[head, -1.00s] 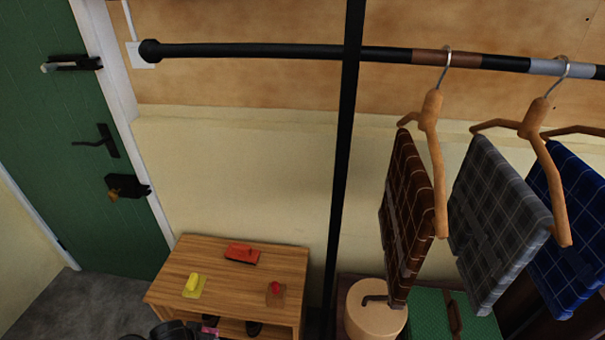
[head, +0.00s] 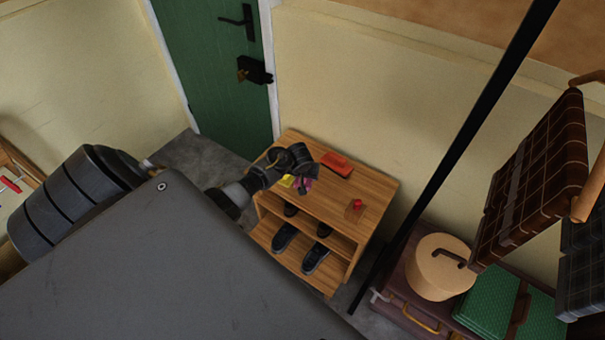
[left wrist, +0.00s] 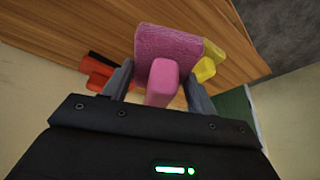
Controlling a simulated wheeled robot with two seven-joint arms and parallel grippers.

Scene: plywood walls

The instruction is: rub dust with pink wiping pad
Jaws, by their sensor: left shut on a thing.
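A pink wiping pad with a block-like handle is held in my left gripper (left wrist: 160,84). In the left wrist view the pad (left wrist: 168,43) spreads out beyond the two fingers, which are shut on its handle. In the head view my left gripper (head: 300,178) is over the left part of the wooden shoe bench (head: 346,205), with a bit of the pink pad (head: 304,187) showing below it. I cannot tell whether the pad touches the bench top. I cannot make out any dust. My right gripper is not in view.
Shoes (head: 315,258) are on the shelves below.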

